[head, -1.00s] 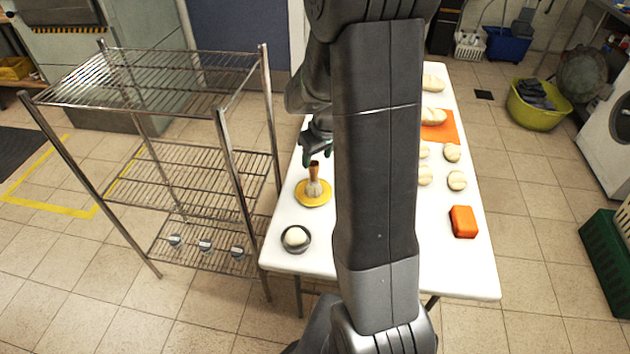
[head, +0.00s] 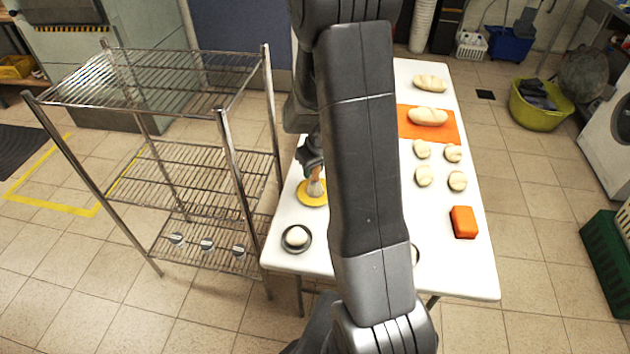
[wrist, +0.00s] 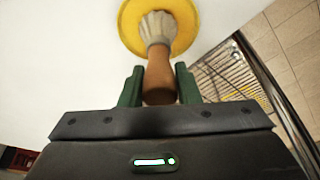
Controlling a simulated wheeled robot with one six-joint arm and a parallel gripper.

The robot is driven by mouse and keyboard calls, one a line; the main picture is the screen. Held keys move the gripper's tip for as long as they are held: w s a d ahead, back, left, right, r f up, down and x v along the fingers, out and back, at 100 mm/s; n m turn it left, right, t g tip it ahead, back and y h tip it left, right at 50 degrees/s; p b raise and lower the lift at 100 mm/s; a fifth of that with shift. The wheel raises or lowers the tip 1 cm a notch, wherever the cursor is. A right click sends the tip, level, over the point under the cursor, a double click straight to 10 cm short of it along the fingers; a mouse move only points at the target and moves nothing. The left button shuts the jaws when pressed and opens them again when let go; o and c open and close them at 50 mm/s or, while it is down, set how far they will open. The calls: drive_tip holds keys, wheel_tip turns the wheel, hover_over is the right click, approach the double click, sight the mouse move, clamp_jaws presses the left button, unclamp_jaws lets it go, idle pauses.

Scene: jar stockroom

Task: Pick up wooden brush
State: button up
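The wooden brush (wrist: 157,70) has a brown handle and pale bristles. In the wrist view its bristle end lies over a round yellow plate (wrist: 130,25), and its handle reaches back between the two green fingers of my gripper (wrist: 159,85). The fingers stand apart, one on each side of the handle, with small gaps visible. In the head view the brush (head: 315,188) shows above the yellow plate (head: 308,200), its handle mostly hidden by my gripper (head: 312,166).
A dark bowl with a pale ball (head: 297,238) stands in front of the plate. Several dough pieces, an orange mat (head: 446,131) and an orange block (head: 463,222) lie on the white table (head: 440,270). A wire rack (head: 222,140) stands close on the left.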

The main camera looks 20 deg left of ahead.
drive_tip(key=c, duration=0.5)
wheel_tip(320, 180, up, 10)
drive_tip(key=shift+r, duration=0.1)
idle(0.6)
